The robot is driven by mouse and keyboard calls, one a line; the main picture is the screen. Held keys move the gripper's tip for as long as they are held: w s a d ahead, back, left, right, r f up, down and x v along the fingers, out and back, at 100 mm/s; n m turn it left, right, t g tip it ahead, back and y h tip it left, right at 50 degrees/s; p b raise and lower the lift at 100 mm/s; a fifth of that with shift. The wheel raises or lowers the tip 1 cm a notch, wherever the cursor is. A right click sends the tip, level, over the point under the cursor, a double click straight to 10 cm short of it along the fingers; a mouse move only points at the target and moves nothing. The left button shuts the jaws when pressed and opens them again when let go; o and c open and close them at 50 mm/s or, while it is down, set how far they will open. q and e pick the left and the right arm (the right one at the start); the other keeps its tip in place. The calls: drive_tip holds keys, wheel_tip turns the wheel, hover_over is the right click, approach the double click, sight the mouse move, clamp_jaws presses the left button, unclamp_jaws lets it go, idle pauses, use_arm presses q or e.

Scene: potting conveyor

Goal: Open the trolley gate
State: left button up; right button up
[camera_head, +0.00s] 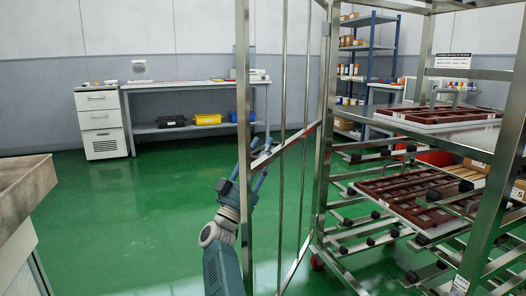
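The trolley (478,230) is a steel rack at the right, with trays on its shelves. Its gate, a tall frame of metal bars (283,90), extends left from the trolley's left post (326,110), swung clear of the front opening. My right gripper (262,160) is at the gate's outer upright (243,80), partly hidden behind it. Its fingers show apart, above and below the gate's crossbar (290,142); whether they touch it is unclear. My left gripper is not in view.
Dark red trays (440,114) sit on the trolley. A workbench (190,85) with a yellow bin (208,119) and a drawer cabinet (101,124) stand at the back. A blue shelf rack (369,60) stands behind the trolley. The green floor (130,220) at left centre is clear.

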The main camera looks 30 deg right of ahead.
drive_tip(key=v, duration=0.7)
drive_tip(key=shift+a+f, duration=0.15)
drive_tip(key=shift+a, duration=0.05)
drive_tip(key=shift+s, duration=0.1)
